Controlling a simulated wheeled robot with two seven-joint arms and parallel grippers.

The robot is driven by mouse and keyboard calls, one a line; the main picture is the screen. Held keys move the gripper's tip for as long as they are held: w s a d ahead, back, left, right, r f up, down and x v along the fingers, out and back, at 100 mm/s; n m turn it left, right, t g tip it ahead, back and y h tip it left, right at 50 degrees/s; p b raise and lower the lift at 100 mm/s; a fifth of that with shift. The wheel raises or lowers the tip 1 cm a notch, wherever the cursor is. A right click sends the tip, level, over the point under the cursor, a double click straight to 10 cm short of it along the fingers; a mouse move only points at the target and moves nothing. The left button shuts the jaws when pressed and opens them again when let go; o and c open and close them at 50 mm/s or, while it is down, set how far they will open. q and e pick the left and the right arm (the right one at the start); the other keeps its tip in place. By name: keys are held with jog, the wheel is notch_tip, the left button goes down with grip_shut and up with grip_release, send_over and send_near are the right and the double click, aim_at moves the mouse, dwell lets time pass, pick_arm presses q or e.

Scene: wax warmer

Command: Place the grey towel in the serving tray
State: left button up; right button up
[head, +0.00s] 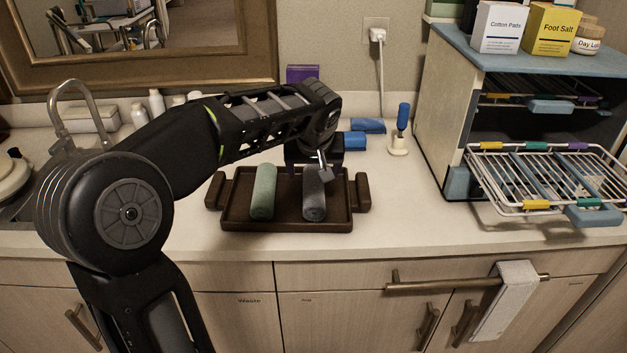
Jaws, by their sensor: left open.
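The dark brown serving tray (285,226) with handles at both sides sits on the counter in the head view. The rolled grey towel (315,207) lies in the right half of the tray. A rolled green towel (263,192) lies in the left half, apart from the grey one. My left gripper (322,176) is over the far end of the grey towel, with its jaws open. The gripper hides that far end, so I cannot tell whether it touches the towel. My right gripper is not in view.
A cabinet with a pulled-out wire rack (545,172) stands at the right. A faucet (68,105) is at the left. The counter right of the tray is clear.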

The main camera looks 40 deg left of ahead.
pick_arm(q)
jog(key=shift+v, duration=1.4)
dwell(0.7)
